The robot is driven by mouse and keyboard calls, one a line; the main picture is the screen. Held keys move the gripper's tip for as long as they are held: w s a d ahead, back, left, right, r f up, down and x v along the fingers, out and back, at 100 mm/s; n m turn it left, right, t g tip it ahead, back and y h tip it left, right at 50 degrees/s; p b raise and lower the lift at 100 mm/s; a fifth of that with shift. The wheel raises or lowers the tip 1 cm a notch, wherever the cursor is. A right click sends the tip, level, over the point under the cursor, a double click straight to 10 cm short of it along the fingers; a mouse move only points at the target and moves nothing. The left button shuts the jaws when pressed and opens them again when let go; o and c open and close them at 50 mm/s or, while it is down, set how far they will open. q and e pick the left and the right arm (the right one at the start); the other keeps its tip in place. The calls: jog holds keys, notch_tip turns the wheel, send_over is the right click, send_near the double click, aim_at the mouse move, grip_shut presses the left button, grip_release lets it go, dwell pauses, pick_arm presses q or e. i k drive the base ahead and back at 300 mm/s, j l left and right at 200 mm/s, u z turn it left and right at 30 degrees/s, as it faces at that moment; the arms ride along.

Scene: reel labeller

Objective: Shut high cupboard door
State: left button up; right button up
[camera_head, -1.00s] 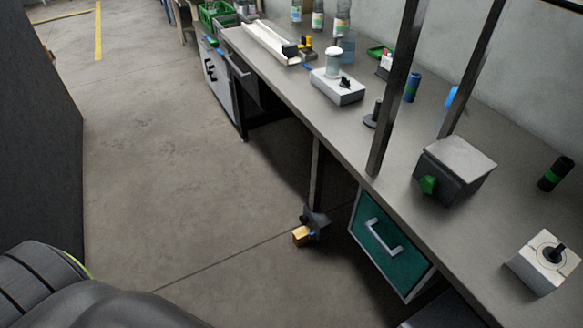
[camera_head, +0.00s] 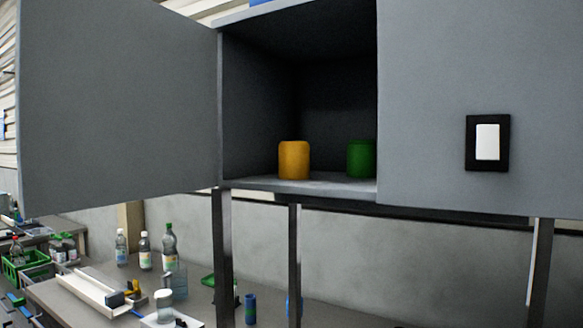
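The high cupboard (camera_head: 300,184) stands on dark posts above the workbench. Its left door (camera_head: 120,105) is swung wide open to the left, and the inside shows. A yellow-orange container (camera_head: 294,160) and a green container (camera_head: 361,158) stand on the cupboard floor; the green one is partly hidden by the right-hand front panel. That right-hand panel (camera_head: 430,100) is closed and bears a black-framed white plate (camera_head: 487,142). Neither of my grippers is in view.
Below is the workbench (camera_head: 70,308) with several bottles (camera_head: 145,250), a long white tray (camera_head: 95,292), a clear jar (camera_head: 163,303) and a blue cylinder (camera_head: 250,308). A green crate (camera_head: 25,265) sits at the far left. Dark posts (camera_head: 223,260) rise from the bench.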

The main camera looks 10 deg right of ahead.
aim_at(115, 101)
jog(key=i+j+z, duration=0.1)
jog(key=j+z, duration=0.15)
jog(key=z, duration=0.2)
jog(key=j+z, duration=0.25)
jog(key=z, duration=0.2)
jog(key=j+z, duration=0.3)
jog(key=z, duration=0.15)
jog(key=j+z, duration=0.1)
jog(key=j, duration=0.45)
jog(key=k+j, duration=0.1)
jog(key=j, duration=0.4)
jog(key=j+z, duration=0.15)
jog(key=j, duration=0.4)
jog(key=k+j+z, duration=0.1)
jog(key=j, duration=0.45)
jog(key=k+l, duration=0.5)
jog(key=k+z, duration=0.05)
